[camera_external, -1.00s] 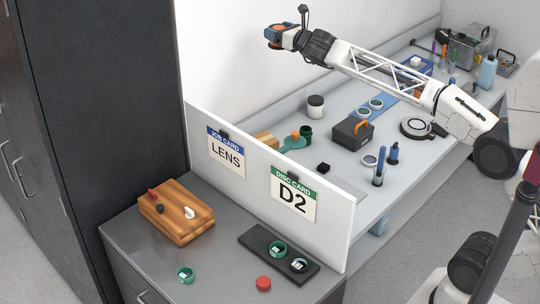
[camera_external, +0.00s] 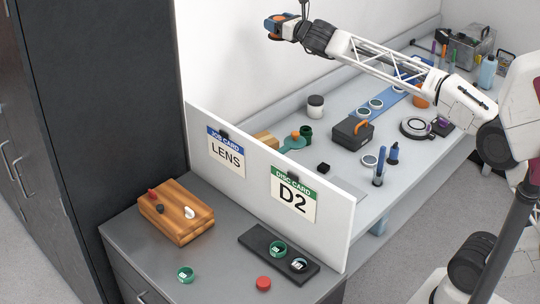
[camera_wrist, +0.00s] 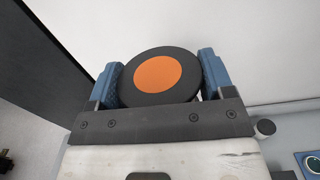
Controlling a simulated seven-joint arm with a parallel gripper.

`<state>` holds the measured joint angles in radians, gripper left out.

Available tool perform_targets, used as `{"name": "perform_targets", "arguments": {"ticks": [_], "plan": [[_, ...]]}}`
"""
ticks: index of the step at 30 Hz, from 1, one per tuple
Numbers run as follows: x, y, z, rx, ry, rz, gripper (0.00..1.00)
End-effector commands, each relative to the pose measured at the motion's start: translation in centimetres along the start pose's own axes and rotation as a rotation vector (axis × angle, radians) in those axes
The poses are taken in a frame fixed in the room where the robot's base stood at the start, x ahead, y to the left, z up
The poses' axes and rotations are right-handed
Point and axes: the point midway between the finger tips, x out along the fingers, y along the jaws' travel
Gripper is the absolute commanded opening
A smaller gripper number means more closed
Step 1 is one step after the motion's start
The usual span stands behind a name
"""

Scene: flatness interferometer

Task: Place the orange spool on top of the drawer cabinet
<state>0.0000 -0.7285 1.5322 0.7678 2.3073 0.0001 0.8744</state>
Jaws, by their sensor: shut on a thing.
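My gripper (camera_external: 277,24) is held high above the far bench at the top of the external view. Its two blue fingers (camera_wrist: 160,80) are shut on the orange spool (camera_wrist: 157,74), which shows in the wrist view as a black round flange with an orange centre. In the external view the spool is only a small orange patch (camera_external: 273,36) at the gripper's end. The grey drawer cabinet (camera_external: 222,262) stands at the lower left, well below and in front of the gripper. Part of a drawer handle shows on its front.
On the cabinet top are a wooden block (camera_external: 175,212) with small knobs, a black tray (camera_external: 252,240) with rings, a green ring (camera_external: 185,274) and a red disc (camera_external: 263,282). A white partition (camera_external: 335,222) with cards separates it from the cluttered bench. A tall dark cabinet (camera_external: 100,100) stands left.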

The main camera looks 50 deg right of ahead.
Motion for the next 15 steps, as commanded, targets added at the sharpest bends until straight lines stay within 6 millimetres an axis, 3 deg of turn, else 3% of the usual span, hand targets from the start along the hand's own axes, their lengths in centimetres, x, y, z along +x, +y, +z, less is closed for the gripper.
{"name": "perform_targets", "arguments": {"ticks": [15], "plan": [[-0.1, 0.7, 1.7, 0.0, -0.001, 0.003, 0.45]]}}
